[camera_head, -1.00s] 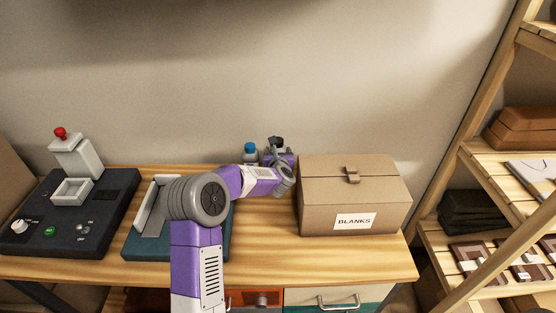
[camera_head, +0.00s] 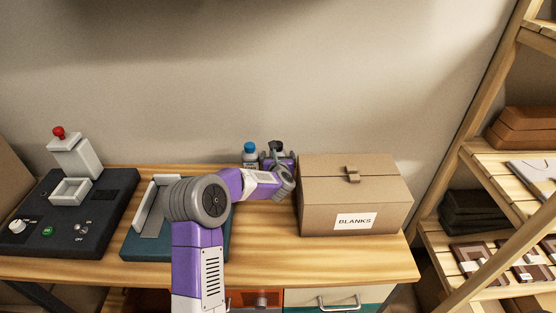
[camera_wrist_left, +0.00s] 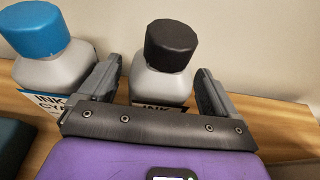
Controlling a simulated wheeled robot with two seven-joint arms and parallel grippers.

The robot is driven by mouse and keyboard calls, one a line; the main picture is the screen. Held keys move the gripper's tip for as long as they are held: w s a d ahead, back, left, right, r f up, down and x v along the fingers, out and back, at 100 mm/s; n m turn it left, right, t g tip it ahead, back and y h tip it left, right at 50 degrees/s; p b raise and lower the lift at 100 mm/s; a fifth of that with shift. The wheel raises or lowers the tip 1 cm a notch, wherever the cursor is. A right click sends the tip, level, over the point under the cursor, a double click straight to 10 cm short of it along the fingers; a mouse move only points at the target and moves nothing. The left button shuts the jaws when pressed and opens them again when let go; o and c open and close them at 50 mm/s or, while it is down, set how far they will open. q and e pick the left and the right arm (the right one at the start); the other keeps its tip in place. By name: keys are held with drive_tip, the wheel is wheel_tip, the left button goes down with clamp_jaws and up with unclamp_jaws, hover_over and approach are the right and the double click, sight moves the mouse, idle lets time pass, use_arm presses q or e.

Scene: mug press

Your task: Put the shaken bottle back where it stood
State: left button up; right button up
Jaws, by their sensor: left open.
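A grey ink bottle with a black cap (camera_wrist_left: 165,70) stands upright on the table in the left wrist view, between the two fingers of my left gripper (camera_wrist_left: 152,92). The fingers are open, with a gap visible on each side of the bottle. In the head view the black cap (camera_head: 276,146) shows at the back of the table, above my left gripper (camera_head: 278,160). A second bottle, with a blue cap and an ink label (camera_wrist_left: 50,60), stands just left of it; it also shows in the head view (camera_head: 250,153). My right gripper is out of view.
A cardboard box marked BLANKS (camera_head: 353,190) stands close to the right of my left gripper. A teal board with a grey holder (camera_head: 150,215) and a dark press machine (camera_head: 75,210) are to the left. Wooden shelves (camera_head: 500,190) stand at far right.

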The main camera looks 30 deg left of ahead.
use_arm(q)
drive_tip(key=shift+r, duration=0.15)
drive_tip(key=p+v, duration=0.1)
drive_tip(key=v, duration=1.1)
drive_tip(key=shift+a, duration=0.1)
